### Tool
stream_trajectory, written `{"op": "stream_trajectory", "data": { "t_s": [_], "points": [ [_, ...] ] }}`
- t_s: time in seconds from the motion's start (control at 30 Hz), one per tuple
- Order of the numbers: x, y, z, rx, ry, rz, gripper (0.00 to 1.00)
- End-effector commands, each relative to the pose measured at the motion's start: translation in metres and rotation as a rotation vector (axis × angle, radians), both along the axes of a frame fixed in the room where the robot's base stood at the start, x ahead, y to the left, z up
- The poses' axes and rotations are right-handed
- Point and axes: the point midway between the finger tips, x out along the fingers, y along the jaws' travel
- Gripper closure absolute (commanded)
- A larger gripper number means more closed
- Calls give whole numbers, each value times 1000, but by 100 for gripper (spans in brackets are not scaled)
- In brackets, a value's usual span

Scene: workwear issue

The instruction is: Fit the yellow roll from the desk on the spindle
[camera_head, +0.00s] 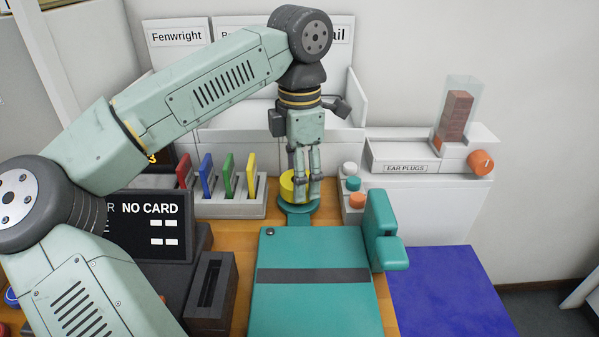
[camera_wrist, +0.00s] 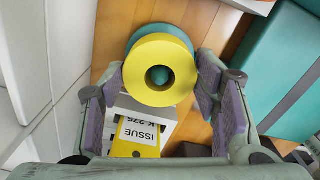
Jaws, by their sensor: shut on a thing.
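The yellow roll (camera_head: 287,187) is at the back of the desk, at the round teal base (camera_head: 297,217) of the spindle. In the wrist view the roll (camera_wrist: 138,82) shows face-on, between my two finger pads. My gripper (camera_head: 308,190) points down over the base and is shut on the roll. Teal shows inside the roll's hole, and the teal base (camera_wrist: 168,30) shows behind its upper edge. The roll looks level and lined up with the spindle. I cannot tell how far down it sits, as my fingers hide part of it.
A rack (camera_head: 228,208) of coloured cards stands left of the roll, and caps (camera_head: 352,184) stand close on the right. A teal board (camera_head: 312,300) lies in front, with a teal block (camera_head: 381,230) at its right. An ear plug dispenser (camera_head: 405,160) is at the back right.

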Motion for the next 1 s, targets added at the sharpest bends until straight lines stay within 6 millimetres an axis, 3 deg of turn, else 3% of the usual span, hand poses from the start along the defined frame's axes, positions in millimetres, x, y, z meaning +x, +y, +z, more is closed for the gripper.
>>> {"op": "stream_trajectory", "data": {
  "t_s": [0.9,0.93,1.0],
  "points": [
    [0,0,-9,0,0,0,72],
    [0,0,-9,0,0,0,42],
    [0,0,-9,0,0,0,37]
  ]
}}
